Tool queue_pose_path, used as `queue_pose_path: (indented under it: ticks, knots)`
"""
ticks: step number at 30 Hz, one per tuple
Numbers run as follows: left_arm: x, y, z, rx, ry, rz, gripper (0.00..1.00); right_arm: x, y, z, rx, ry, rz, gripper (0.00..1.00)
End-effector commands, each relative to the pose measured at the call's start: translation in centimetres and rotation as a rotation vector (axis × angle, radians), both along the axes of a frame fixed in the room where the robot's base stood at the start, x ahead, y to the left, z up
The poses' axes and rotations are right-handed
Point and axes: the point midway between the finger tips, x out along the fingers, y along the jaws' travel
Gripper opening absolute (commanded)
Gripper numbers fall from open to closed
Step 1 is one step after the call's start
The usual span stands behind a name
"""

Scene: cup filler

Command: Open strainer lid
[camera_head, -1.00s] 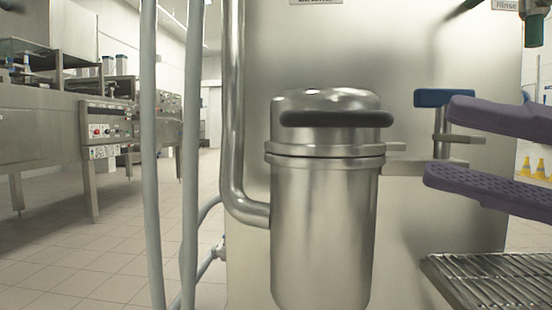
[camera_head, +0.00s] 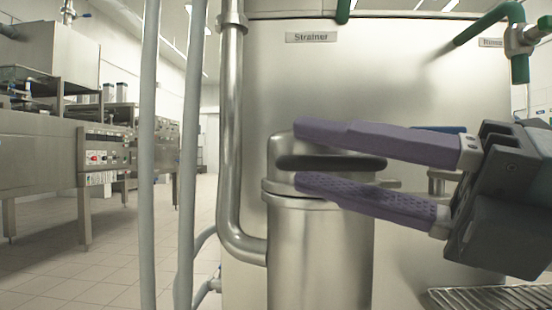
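The steel strainer (camera_head: 318,262) stands upright in the middle of the view. Its domed lid (camera_head: 283,147) sits on top, with a dark horizontal handle (camera_head: 300,162) across its front. My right gripper (camera_head: 297,156) comes in from the right with two purple fingers. The fingers are apart, one above the handle and one below it, with the handle showing in the gap between them. I cannot tell whether they touch it. The fingers hide part of the lid and its rim. My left gripper is not in view.
A steel panel with a "Strainer" label (camera_head: 311,37) stands behind. A thick pipe (camera_head: 230,130) runs down at the strainer's left. Grey vertical pipes (camera_head: 148,200) stand further left. A wire rack (camera_head: 490,298) is at the lower right. A blue handle (camera_head: 440,129) shows partly behind the gripper.

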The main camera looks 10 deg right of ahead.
Motion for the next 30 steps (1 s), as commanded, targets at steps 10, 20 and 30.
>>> queue_pose_path:
  ticks: [10,20,30]
  knots:
    - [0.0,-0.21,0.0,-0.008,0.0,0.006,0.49,-0.03,0.0,0.02,0.001,-0.001,0.0,0.02]
    - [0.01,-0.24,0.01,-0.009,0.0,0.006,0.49,-0.05,0.0,0.07,0.001,-0.001,0.001,0.0]
    - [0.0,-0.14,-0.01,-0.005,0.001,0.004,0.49,-0.06,0.02,0.1,0.002,-0.001,0.002,0.0]
